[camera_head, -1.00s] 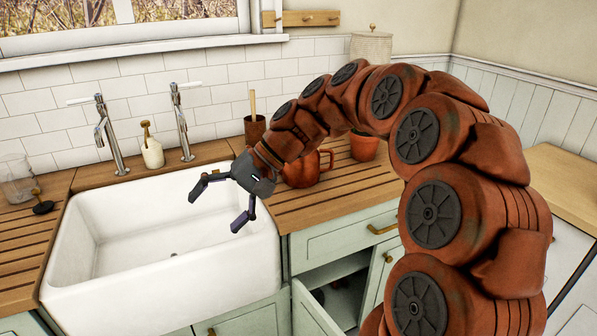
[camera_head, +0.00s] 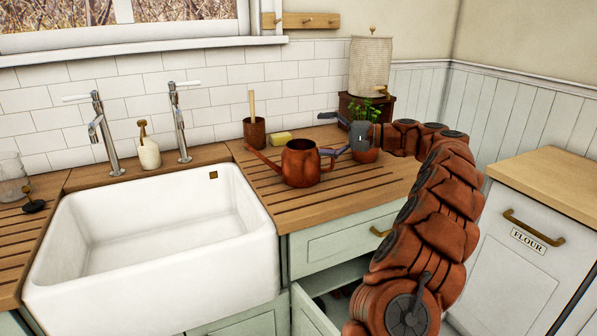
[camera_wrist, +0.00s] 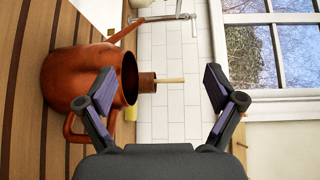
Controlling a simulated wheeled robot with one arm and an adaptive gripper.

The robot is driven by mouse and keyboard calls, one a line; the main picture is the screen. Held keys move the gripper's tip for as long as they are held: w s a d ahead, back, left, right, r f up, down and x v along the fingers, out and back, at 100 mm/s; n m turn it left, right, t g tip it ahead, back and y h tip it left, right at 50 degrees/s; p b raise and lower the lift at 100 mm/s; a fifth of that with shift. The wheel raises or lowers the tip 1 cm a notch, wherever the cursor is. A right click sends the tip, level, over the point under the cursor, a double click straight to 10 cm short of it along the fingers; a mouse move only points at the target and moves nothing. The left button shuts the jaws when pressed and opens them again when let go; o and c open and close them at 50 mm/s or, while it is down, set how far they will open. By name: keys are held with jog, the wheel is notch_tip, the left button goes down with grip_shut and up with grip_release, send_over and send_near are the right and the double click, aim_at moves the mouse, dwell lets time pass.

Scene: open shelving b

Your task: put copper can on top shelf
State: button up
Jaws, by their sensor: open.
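The copper can (camera_head: 301,166) is a watering can with a spout to the left and a handle to the right. It stands upright on the wooden counter right of the sink. My gripper (camera_head: 331,134) is open and empty, to the right of the can near its handle, pointing left. In the wrist view the can (camera_wrist: 72,80) lies on the left, partly behind the left finger of my gripper (camera_wrist: 160,85). The can is not between the fingertips. No open shelf is clearly seen.
A brown pot with a stick (camera_head: 255,132) and a yellow sponge (camera_head: 280,138) stand behind the can. A potted plant (camera_head: 366,155) is close to my gripper. The white sink (camera_head: 150,275) is left.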

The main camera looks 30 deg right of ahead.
jog(key=s+d+f+m+t+h+b, duration=0.1)
jog(key=s+d+f+t+h, duration=0.15)
jog(key=d, duration=0.75)
jog(key=shift+y, duration=0.45)
jog(key=f, duration=0.8)
jog(key=shift+w+d+f, duration=0.2)
jog(key=shift+w+f, duration=0.1)
jog(key=shift+f, duration=0.1)
jog(key=shift+x, duration=3.65)
jog(key=shift+r, duration=0.15)
jog(key=c, duration=1)
jog(key=shift+r, duration=0.15)
jog(key=shift+c, duration=0.2)
